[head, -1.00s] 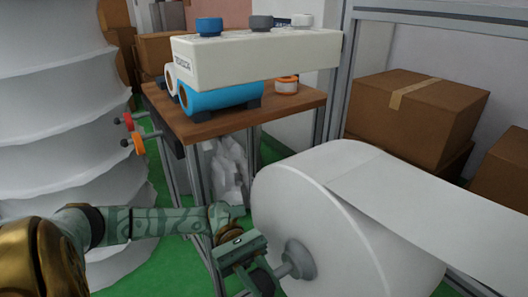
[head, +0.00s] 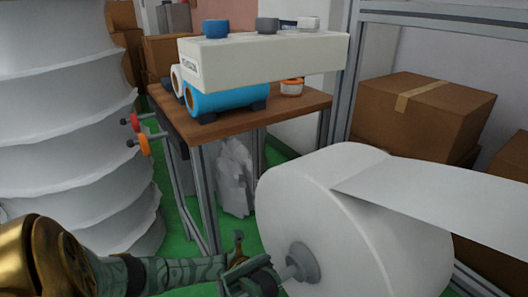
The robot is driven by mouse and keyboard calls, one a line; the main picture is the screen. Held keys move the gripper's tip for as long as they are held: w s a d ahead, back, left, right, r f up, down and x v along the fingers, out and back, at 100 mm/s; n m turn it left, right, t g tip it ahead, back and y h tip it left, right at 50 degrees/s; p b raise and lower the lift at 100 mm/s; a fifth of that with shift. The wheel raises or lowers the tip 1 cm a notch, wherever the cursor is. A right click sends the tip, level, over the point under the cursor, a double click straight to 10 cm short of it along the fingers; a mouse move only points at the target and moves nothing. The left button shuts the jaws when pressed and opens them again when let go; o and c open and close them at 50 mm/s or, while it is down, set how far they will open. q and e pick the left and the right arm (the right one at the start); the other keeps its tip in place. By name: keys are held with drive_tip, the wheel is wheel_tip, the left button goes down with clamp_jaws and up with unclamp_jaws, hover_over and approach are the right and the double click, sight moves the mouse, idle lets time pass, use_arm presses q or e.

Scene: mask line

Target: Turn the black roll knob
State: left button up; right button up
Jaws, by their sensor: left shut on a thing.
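The big white roll (head: 345,205) stands at the lower right, with a grey hub and shaft (head: 305,262) on its left face. My left gripper (head: 262,280) is at the outer end of this shaft, at the bottom edge of the head view. It is shut on the black roll knob, which is mostly hidden by the fingers and dark against them. My right gripper is not in view.
A wooden table (head: 205,128) behind holds a cream box (head: 265,62) with coloured knobs and a blue roll (head: 228,98). Red and orange handles (head: 138,139) stick out at its left. Cardboard boxes (head: 420,108) stand at the right.

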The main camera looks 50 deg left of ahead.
use_arm(q)
drive_tip(key=shift+s+f, duration=0.15)
drive_tip(key=shift+f, duration=0.1)
idle(0.3)
drive_tip(key=o, duration=0.9)
drive_tip(key=shift+s, duration=0.1)
drive_tip(key=shift+a+r, duration=0.1)
drive_tip(key=shift+r, duration=0.05)
